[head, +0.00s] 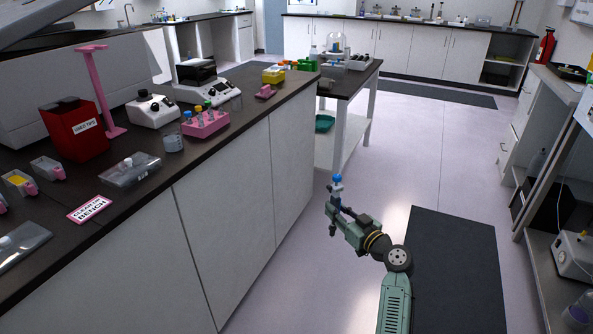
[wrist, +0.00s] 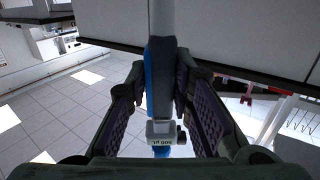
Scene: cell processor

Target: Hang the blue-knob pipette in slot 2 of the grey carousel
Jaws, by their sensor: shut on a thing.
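The blue-knob pipette (head: 337,181) is in my gripper (head: 335,208), over the floor to the right of the long bench. Its blue knob points up in the head view. In the wrist view, the pipette's grey and blue body (wrist: 161,80) lies between the two purple-padded fingers of my gripper (wrist: 162,72), which are shut on it. A white collar with a small label and the blue knob show at the lower end there. The lower part of the pipette is hard to make out in the head view. I cannot clearly pick out the grey carousel or its slot 2.
The dark-topped bench (head: 225,132) on the left carries a red bin (head: 75,130), a pink stand (head: 100,90), a pink tube rack (head: 206,124) and other items. A side table (head: 350,82) stands behind it. A dark mat (head: 455,270) lies on open floor to the right.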

